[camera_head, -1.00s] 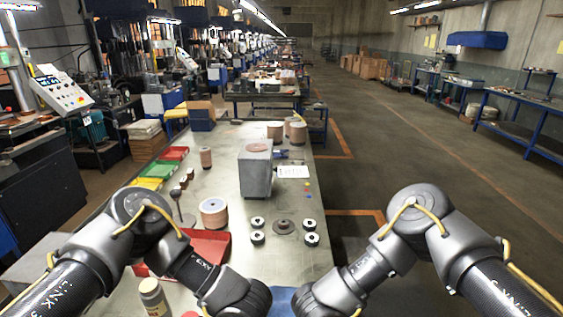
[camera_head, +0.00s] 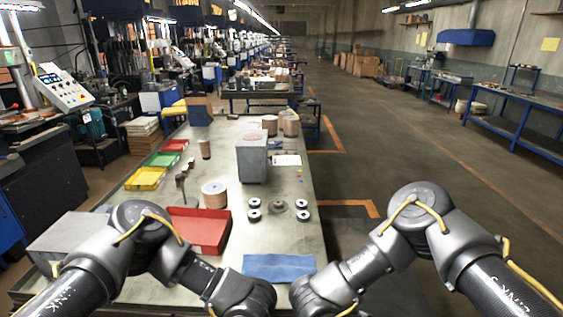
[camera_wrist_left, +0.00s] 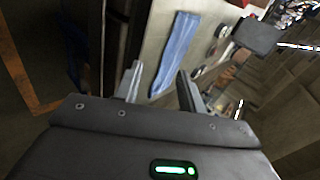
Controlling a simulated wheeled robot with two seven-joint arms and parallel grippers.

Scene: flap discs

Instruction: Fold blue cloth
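The blue cloth (camera_head: 279,267) lies flat as a wide strip on the near part of the metal table, just beyond my two forearms in the head view. In the left wrist view the cloth (camera_wrist_left: 176,53) shows as a long strip beyond the fingertips. My left gripper (camera_wrist_left: 158,80) has its two fingers apart with nothing between them, and it is clear of the cloth. In the head view my left gripper is below the frame, and so is my right gripper.
A red tray (camera_head: 198,230) and a wound roll (camera_head: 214,194) stand left of the cloth. Several small discs (camera_head: 278,206) lie beyond it, before a grey block (camera_head: 252,160). Green and yellow trays (camera_head: 146,178) line the left edge. The table around the cloth is bare.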

